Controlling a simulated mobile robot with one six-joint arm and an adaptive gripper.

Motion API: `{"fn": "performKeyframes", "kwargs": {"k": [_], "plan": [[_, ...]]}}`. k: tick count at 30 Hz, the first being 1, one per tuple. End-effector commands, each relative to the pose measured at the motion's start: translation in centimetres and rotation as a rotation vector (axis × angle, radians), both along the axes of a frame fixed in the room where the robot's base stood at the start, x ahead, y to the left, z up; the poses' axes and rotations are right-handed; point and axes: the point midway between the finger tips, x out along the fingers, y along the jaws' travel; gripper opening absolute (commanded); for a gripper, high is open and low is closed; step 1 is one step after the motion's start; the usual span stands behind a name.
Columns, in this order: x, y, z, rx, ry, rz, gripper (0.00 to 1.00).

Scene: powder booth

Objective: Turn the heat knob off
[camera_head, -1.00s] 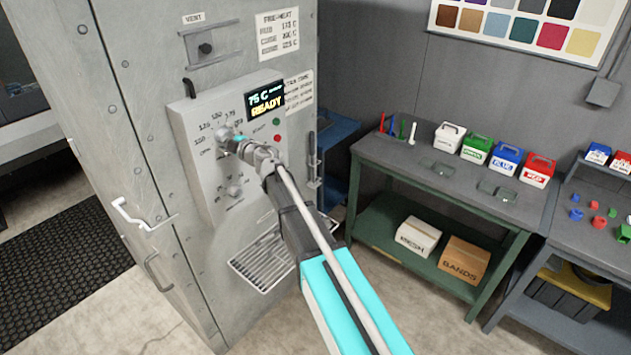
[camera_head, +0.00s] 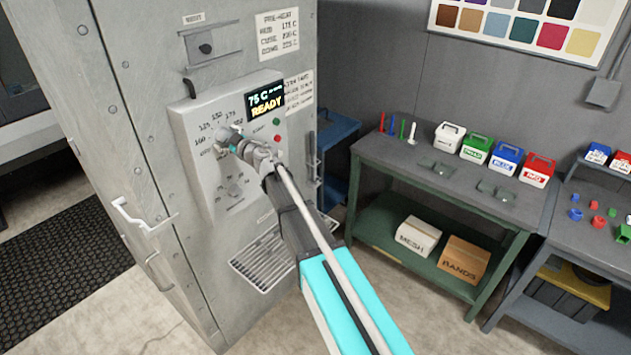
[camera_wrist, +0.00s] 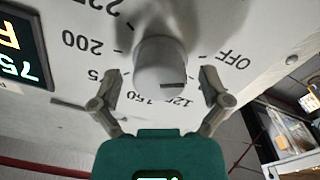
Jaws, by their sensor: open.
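The heat knob (camera_wrist: 160,62) is a round, pale grey knob on the oven's control panel. In the wrist view a dark mark on its face lies at the lower right, towards the 125 and 150 labels, apart from the OFF label (camera_wrist: 235,60). My gripper (camera_wrist: 158,85) is open, with one finger on each side of the knob; a small gap shows at each side. In the head view my gripper (camera_head: 229,141) is at the panel's upper dial and covers most of the knob. The display (camera_head: 265,101) reads 75 C and READY.
A lower dial (camera_head: 235,187) sits below on the same panel (camera_head: 205,190). A vent slider (camera_head: 206,48) is above. A white door handle (camera_head: 135,214) sticks out at the left. A green bench (camera_head: 370,160) with coloured boxes stands to the right.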

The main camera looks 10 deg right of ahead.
Motion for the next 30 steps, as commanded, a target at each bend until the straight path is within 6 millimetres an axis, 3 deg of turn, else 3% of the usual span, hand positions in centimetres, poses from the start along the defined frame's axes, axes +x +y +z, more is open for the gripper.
{"fn": "performKeyframes", "kwargs": {"k": [15,30], "plan": [[0.0,0.0,0.0,0.255,0.185,0.0,0.96],[-6.3,-4.2,0.0,0.248,0.18,-0.001,0.96]]}}
